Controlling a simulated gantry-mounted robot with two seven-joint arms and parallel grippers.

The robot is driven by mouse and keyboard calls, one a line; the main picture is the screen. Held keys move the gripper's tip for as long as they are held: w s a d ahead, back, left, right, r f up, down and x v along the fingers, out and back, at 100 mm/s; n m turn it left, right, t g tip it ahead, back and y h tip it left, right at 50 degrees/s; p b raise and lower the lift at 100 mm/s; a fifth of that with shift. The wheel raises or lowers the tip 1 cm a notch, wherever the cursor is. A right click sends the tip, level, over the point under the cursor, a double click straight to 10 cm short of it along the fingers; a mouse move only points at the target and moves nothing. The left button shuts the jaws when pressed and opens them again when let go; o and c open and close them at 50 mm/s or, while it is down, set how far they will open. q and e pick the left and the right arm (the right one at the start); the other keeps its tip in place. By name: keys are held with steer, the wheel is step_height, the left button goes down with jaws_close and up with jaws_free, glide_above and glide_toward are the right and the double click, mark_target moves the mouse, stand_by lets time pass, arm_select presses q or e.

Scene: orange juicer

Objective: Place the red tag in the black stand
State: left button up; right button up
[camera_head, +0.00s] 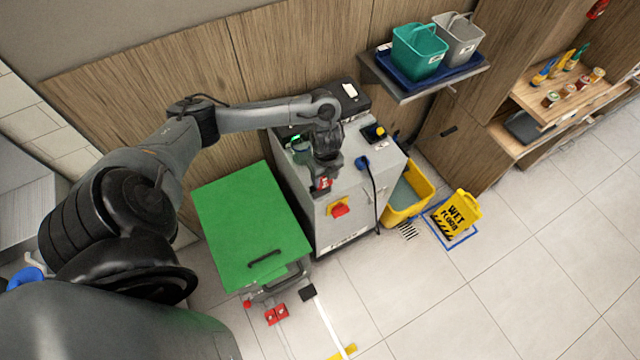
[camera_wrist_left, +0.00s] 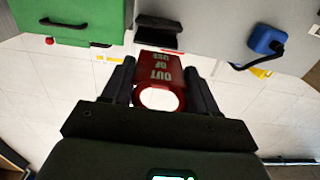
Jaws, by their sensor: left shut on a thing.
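My left gripper (camera_head: 324,182) is shut on the red tag (camera_head: 322,185), above the front part of the grey machine's top. In the left wrist view the red tag (camera_wrist_left: 160,78) reads "OUT OF USE" in white and has a round pale hole at its near end. It sits between the two fingers of the gripper (camera_wrist_left: 160,90). A black stand (camera_wrist_left: 158,32) shows just beyond the tag's far end, at the machine's edge. The tag's end appears close to it; I cannot tell if they touch. In the head view the stand is not clearly visible. My right gripper is not in view.
The grey machine (camera_head: 345,235) carries a red knob on a yellow plate (camera_head: 340,209) and a blue plug (camera_head: 362,163) with a black cable. A green-topped cart (camera_head: 250,225) stands at its left. A yellow bucket (camera_head: 408,195) and wet-floor sign (camera_head: 456,213) stand at its right.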

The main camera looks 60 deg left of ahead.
arm_select(q)
steer(key=shift+s+a+f+b, duration=0.15)
steer(key=shift+a+f, duration=0.15)
steer(key=shift+f, duration=0.55)
steer(key=shift+s+a+f+b, duration=0.1)
steer(key=shift+a+f, duration=0.2)
steer(key=shift+f, duration=0.55)
steer(key=shift+s+a+f+b, duration=0.15)
steer(key=shift+a+f, duration=0.15)
steer(key=shift+f, duration=0.55)
steer(key=shift+f, duration=0.2)
steer(key=o, duration=1)
steer(key=shift+r, duration=0.1)
